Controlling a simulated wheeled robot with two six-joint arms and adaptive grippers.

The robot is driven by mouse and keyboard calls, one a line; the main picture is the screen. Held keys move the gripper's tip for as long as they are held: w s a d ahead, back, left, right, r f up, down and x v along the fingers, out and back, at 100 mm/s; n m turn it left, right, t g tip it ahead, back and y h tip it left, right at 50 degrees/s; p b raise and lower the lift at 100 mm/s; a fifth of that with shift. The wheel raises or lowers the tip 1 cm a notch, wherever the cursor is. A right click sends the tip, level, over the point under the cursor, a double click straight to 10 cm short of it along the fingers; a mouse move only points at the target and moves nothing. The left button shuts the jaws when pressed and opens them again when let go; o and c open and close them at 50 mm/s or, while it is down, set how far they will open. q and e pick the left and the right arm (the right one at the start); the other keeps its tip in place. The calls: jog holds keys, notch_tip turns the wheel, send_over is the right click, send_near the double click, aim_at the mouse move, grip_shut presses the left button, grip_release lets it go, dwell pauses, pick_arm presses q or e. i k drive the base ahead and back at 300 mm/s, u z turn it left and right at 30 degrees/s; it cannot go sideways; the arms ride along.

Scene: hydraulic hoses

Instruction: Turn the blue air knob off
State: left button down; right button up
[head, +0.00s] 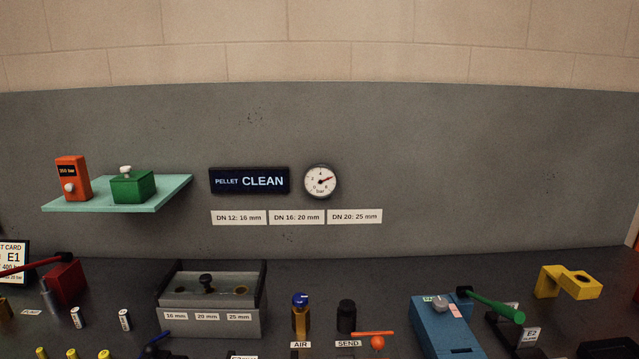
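The blue air knob (300,299) sits on top of a brass-coloured post (300,322) at the bottom middle of the head view. A white AIR label (301,344) is in front of it. The knob's turn position is too small to read. Neither of my grippers shows in the head view, and nothing is touching the knob.
A black SEND post (346,316) stands just right of the knob, with an orange lever (374,334) in front. A grey pellet box (211,318) is to the left. A blue machine (445,327) with a green handle (490,304) is to the right. A CLEAN display (249,181) hangs above.

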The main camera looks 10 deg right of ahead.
aim_at(300, 301)
jog(key=u, duration=0.1)
jog(key=k, duration=1)
jog(key=z, duration=1)
jog(key=i, duration=0.75)
jog(key=z, duration=0.1)
